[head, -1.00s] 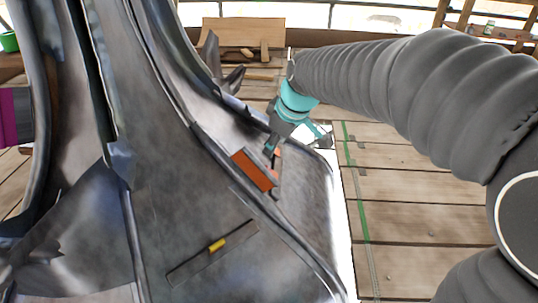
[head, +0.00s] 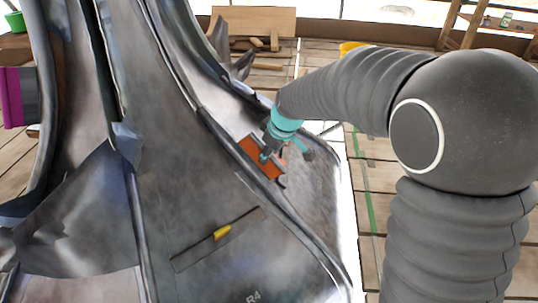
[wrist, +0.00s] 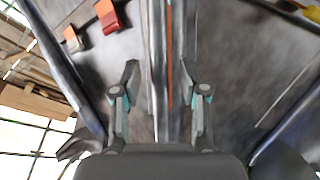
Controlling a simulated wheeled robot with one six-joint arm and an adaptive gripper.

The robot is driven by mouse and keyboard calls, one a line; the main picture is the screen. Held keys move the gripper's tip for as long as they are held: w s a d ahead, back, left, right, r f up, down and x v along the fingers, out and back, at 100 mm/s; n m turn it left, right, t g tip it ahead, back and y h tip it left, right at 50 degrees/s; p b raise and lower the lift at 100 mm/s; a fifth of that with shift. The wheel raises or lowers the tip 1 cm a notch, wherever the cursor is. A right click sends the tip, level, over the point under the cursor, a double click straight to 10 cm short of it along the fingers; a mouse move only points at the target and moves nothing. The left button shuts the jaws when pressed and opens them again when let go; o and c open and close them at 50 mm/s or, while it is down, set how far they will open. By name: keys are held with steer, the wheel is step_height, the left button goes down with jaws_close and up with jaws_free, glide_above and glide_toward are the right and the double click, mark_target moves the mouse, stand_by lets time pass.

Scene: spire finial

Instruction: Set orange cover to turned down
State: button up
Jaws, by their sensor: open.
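The orange cover (head: 250,147) is on the grey metal spire surface in the head view, a tilted rectangular plate with a dark border along its edge. In the wrist view the cover (wrist: 170,85) shows only as a thin orange strip, nearly edge-on, beside a grey ridge. My gripper (head: 266,154) is at the cover and hides part of it in the head view. In the wrist view my gripper (wrist: 161,75) is open, with one finger on each side of the strip and ridge. I cannot tell whether a finger touches the cover.
A slotted plate with a yellow handle (head: 222,232) lies lower on the spire. Two small red-topped fittings (wrist: 107,16) show at upper left in the wrist view. Raised metal ribs run along the spire. Wooden decking (head: 376,190) lies to the right.

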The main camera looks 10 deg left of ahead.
steer(key=shift+w+a+f, duration=0.1)
steer(key=shift+a+f, duration=0.05)
steer(key=shift+f, duration=0.25)
jaws_close()
